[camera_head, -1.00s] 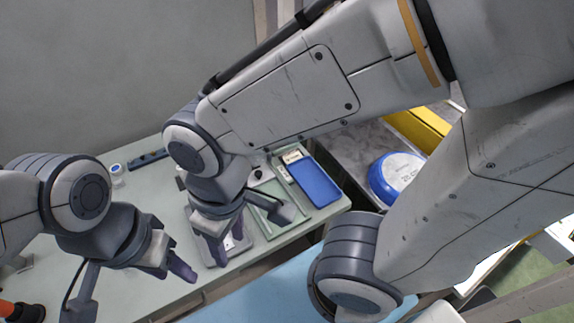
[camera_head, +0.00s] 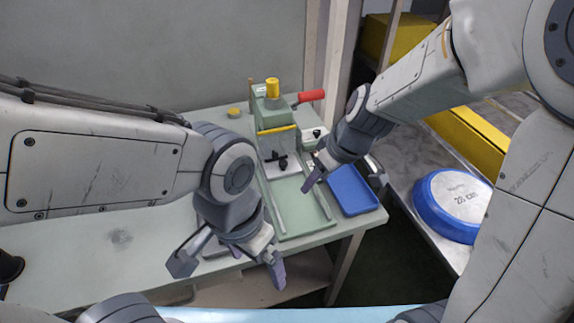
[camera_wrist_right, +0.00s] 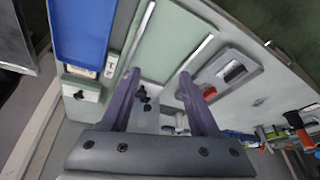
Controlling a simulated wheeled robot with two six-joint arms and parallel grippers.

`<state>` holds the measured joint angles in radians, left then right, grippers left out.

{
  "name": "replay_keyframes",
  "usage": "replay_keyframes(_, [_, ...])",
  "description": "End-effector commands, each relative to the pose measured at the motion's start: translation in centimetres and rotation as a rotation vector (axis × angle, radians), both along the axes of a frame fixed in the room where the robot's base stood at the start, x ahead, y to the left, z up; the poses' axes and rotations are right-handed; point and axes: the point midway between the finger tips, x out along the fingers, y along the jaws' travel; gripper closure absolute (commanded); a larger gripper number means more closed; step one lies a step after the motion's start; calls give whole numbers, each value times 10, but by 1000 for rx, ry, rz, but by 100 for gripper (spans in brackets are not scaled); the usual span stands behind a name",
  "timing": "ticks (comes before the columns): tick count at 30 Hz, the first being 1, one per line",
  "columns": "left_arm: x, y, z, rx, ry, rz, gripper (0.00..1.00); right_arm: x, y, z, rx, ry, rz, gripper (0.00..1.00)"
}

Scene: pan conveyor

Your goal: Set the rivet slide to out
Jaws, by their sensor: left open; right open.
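A green press (camera_head: 272,112) with a yellow cap and a red-handled lever stands at the back of the bench. Below its yellow bar, a metal plate (camera_head: 272,145) carries a dark knob (camera_head: 282,163). Dark knobs also show between the fingers in the right wrist view (camera_wrist_right: 144,98). A small pale block with a black knob (camera_head: 313,134) sits to the right; it also shows in the wrist view (camera_wrist_right: 80,91). I cannot tell which part is the rivet slide. My right gripper (camera_wrist_right: 160,98) is open and empty over the green plate. My left gripper (camera_head: 229,265) is open near the front edge.
A green plate with rails (camera_head: 297,207) lies before the press. A blue tray (camera_head: 352,190) is to its right. A blue-rimmed round pan (camera_head: 452,205) lies on the conveyor at right. The left part of the bench (camera_head: 75,250) is mostly clear.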

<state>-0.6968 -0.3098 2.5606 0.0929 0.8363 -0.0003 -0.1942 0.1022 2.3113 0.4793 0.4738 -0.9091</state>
Motion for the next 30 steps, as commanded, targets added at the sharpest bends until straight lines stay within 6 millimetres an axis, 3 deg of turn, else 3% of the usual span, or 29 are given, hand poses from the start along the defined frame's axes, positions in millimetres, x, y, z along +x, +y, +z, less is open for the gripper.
replay_keyframes(1, [0, 0, -15, -1, -1, 0, 0, 12, -9, -18, -4, -17, -9, 39])
replay_keyframes(2, [0, 0, -17, -1, -1, 0, 0, 16, -12, -21, -6, -26, -8, 39])
replay_keyframes(8, [0, 0, -13, -1, -1, 0, 0, 34, -15, -23, -14, -50, -2, 39])
replay_keyframes(24, [0, 0, 40, -1, -1, 0, 0, 117, 57, -20, -15, -48, -1, 39])
replay_keyframes(30, [0, 0, 36, -1, -1, 0, 0, 126, 66, -55, -15, -46, -3, 39])
